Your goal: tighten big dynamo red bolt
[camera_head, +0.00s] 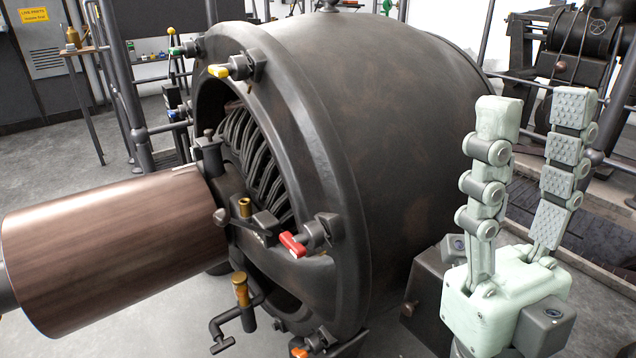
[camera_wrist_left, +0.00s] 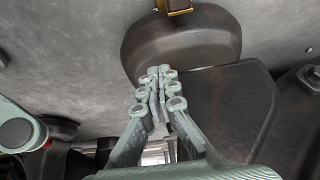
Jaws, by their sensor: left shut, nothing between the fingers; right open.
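The big dynamo (camera_head: 400,120) is a large dark drum with a thick front ring, filling the middle of the head view. Its red bolt (camera_head: 293,244) has a small red handle on a dark clamp at the ring's lower right, pointing left. My right gripper (camera_head: 536,112) is upright to the right of the dynamo. It is open and empty, well apart from the red bolt. My left gripper (camera_wrist_left: 158,73) shows only in the left wrist view, shut and empty, with dark rounded metal beyond its fingertips. The red bolt is not visible in that view.
Yellow (camera_head: 218,71), green (camera_head: 177,50) and orange (camera_head: 299,352) handles sit around the same ring. A brown cylinder (camera_head: 115,245) on a shaft juts out left from the dynamo. A brass-topped crank (camera_head: 240,290) is below. Railings and a machine (camera_head: 570,40) stand behind.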

